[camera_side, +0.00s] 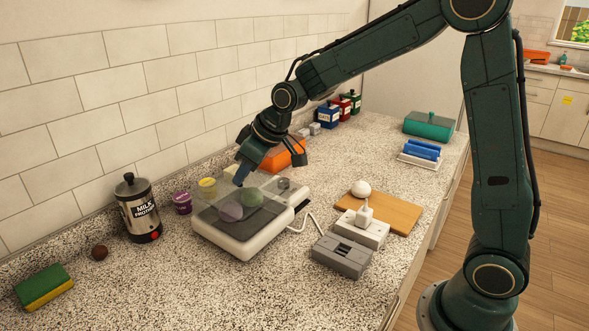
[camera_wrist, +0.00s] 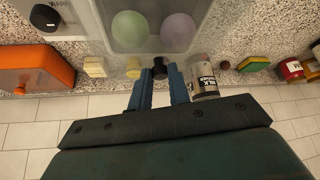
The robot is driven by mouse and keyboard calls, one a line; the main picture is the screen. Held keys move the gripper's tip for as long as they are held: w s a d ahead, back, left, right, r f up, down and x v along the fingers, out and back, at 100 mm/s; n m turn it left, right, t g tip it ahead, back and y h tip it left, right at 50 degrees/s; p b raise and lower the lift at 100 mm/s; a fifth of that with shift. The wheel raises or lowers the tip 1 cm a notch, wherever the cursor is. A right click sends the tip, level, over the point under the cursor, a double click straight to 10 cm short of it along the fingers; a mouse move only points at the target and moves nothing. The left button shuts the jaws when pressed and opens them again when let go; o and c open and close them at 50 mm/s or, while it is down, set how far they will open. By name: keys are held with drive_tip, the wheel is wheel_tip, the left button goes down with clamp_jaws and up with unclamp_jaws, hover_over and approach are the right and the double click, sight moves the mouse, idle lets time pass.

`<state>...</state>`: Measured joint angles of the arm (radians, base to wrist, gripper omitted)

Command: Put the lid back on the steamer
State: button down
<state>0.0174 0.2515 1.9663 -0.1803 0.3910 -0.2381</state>
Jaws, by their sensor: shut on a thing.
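The steamer (camera_side: 238,243) is a white, low appliance with a dark top on the counter by the tiled wall. A purple round item (camera_side: 230,211) and a green one (camera_side: 252,196) show at it; both also show through clear material in the wrist view. The clear lid (camera_side: 215,199) is over the steamer and hard to make out. My gripper (camera_wrist: 159,72) is shut on the lid's dark knob (camera_wrist: 159,66), at the wall-side edge of the clear part. In the side view my gripper (camera_side: 241,182) reaches down there. I cannot tell whether the lid touches the base all round.
An orange box (camera_side: 290,158) is behind my gripper. A grey device (camera_side: 342,256) and a wooden board (camera_side: 395,213) lie to the right.

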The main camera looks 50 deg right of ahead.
idle(0.8)
drive_tip(key=c, duration=0.7)
unclamp_jaws()
drive_tip(key=shift+c, duration=0.2)
drive_tip(key=shift+r, duration=0.1)
wheel_tip(320, 180, up, 7)
idle(1.0)
clamp_jaws()
idle(1.3)
drive_tip(key=shift+f, duration=2.8)
